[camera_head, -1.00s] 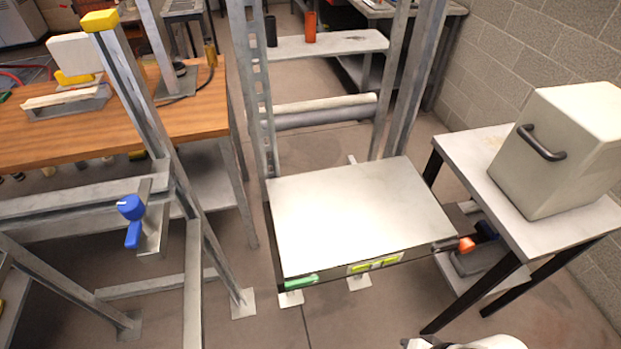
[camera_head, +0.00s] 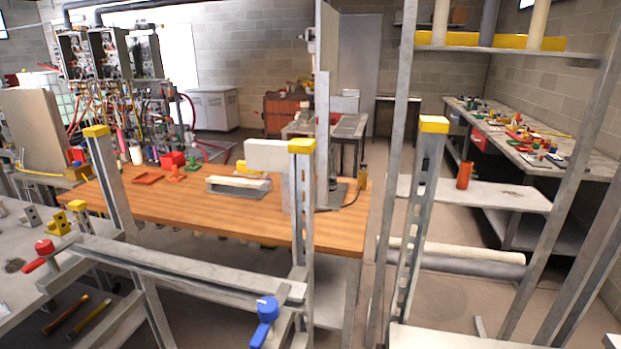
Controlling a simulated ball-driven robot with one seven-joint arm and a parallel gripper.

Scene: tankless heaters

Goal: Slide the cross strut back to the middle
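A grey metal cross strut (camera_head: 180,264) runs level across the lower left, in front of the wooden-topped bench. It spans between upright posts with yellow caps. A blue knob handle (camera_head: 265,318) sits near its right end, by the capped right post (camera_head: 302,215). A red handle (camera_head: 41,254) sits near its left end, by another post (camera_head: 109,185). The lower part of the blue handle's mount is cut off by the bottom edge. My gripper is not in view.
The wooden bench (camera_head: 212,214) stands behind the strut with a white block and small parts. A slotted upright (camera_head: 415,225) and a light flat top (camera_head: 450,338) are at lower right. A grey worktop (camera_head: 30,305) is at lower left. Some floor shows between bench and shelving.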

